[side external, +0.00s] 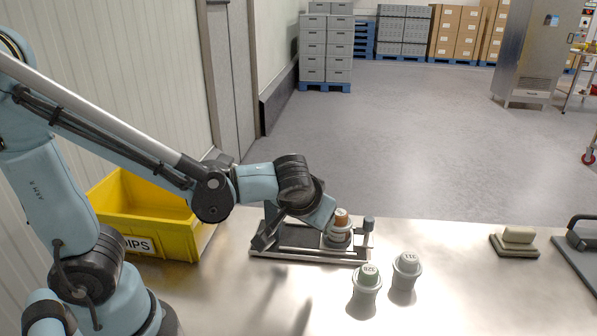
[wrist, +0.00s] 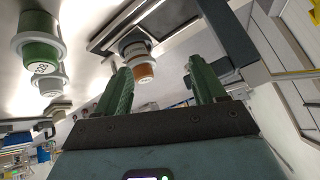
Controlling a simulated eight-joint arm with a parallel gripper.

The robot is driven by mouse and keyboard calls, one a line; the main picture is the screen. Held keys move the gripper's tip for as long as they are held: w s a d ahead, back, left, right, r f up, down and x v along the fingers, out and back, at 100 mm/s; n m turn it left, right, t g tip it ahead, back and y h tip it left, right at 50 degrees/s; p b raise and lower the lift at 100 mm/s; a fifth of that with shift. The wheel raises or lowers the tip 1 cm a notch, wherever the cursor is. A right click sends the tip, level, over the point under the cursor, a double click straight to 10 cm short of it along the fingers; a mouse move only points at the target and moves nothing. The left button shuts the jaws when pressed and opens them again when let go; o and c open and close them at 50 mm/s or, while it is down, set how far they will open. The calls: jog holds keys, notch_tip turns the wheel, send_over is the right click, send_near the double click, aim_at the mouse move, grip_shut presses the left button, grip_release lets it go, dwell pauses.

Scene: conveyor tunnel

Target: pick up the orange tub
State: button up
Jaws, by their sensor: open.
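The orange tub, a small grey cup with an orange lid (side external: 341,217), stands upright on a dark flat stand with metal edges (side external: 300,259). In the wrist view the orange tub (wrist: 137,60) appears upside down, ahead of the fingers and left of the middle of the gap. My gripper (wrist: 160,82) is open, with two green fingers apart and nothing between them. In the side view my gripper's end (side external: 318,212) is just left of the tub, and its fingers are largely hidden; I cannot tell whether they touch it.
A yellow bin (side external: 180,240) stands at the left. A pale block on a base (side external: 517,238) lies right. The table between is clear.

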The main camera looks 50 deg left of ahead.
aim_at(340, 223)
jog(key=w+d+f+n+t+y, duration=0.2)
jog(key=w+d+n+t+y, duration=0.1)
jog(key=d+n+y, duration=0.25)
jog(key=x, duration=0.5)
jog(key=shift+w+f, duration=0.3)
jog(key=shift+w, duration=0.15)
jog(key=shift+h, duration=0.35)
jog(key=shift+f+x, duration=0.1)
jog(key=shift+x, duration=1.25)
jog(key=shift+f+x, duration=0.15)
jog(key=shift+x, duration=1.15)
jog(key=shift+s, duration=0.1)
jog(key=c, duration=0.7)
